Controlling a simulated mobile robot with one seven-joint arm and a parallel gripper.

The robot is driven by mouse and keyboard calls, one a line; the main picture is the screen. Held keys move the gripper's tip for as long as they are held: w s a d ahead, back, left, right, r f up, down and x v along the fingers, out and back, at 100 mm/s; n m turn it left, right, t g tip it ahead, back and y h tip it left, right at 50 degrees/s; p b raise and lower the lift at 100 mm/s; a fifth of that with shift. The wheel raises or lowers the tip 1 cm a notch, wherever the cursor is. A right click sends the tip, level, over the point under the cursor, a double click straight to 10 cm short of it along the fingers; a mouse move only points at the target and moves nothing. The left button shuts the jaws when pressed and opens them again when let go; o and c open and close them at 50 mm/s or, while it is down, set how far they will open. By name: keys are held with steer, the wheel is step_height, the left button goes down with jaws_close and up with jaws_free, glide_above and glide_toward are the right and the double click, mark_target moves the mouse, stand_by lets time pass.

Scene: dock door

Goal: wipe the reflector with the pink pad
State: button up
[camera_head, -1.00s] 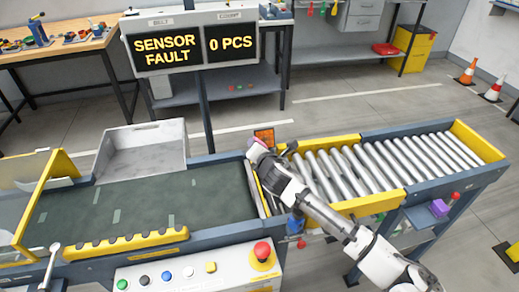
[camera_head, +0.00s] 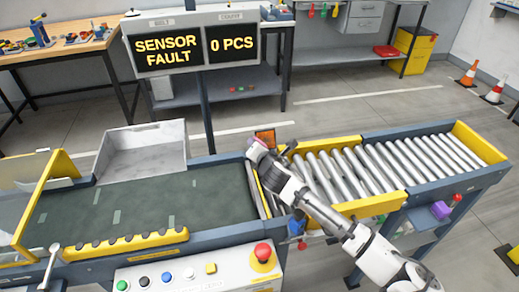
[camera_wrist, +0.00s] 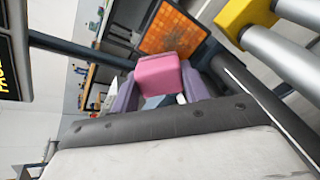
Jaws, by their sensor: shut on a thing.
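The reflector is an orange, grid-patterned square in a dark frame. It stands at the far side of the conveyor, by the gap between belt and rollers, in the head view (camera_head: 265,135). In the wrist view (camera_wrist: 172,30) it fills the upper middle, with darker blotches on its face. My gripper (camera_head: 258,153) is just in front of it. In the wrist view my gripper (camera_wrist: 160,92) is shut on the pink pad (camera_wrist: 158,76). The pad overlaps the reflector's lower edge in that view; I cannot tell whether they touch.
The dark green belt (camera_head: 140,207) lies left, the roller section (camera_head: 385,165) right with yellow side rails. A display (camera_head: 195,45) on a post reads SENSOR FAULT and 0 PCS. A grey bin (camera_head: 142,152) sits behind the belt. A button panel (camera_head: 195,275) is in front.

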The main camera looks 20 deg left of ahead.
steer(key=shift+w+a+f, duration=0.1)
steer(key=shift+w+a, duration=0.1)
steer(key=shift+w, duration=0.05)
steer(key=shift+d, duration=0.1)
steer(key=shift+w+d, duration=1.95)
steer(key=shift+d, duration=0.9)
steer(key=shift+s+a, duration=0.65)
steer(key=shift+a, duration=0.35)
steer(key=shift+s+a, duration=0.65)
steer(key=shift+a, duration=0.35)
steer(key=shift+s+a, duration=0.65)
steer(key=shift+a, duration=0.35)
steer(key=shift+s+a, duration=0.1)
steer(key=shift+r, duration=0.35)
steer(key=shift+w+d, duration=0.55)
steer(key=shift+d, duration=0.25)
steer(key=shift+w+d, duration=0.5)
steer(key=shift+d, duration=0.3)
steer(key=shift+w+d, duration=1.2)
steer(key=shift+d, duration=0.15)
steer(key=shift+s, duration=0.1)
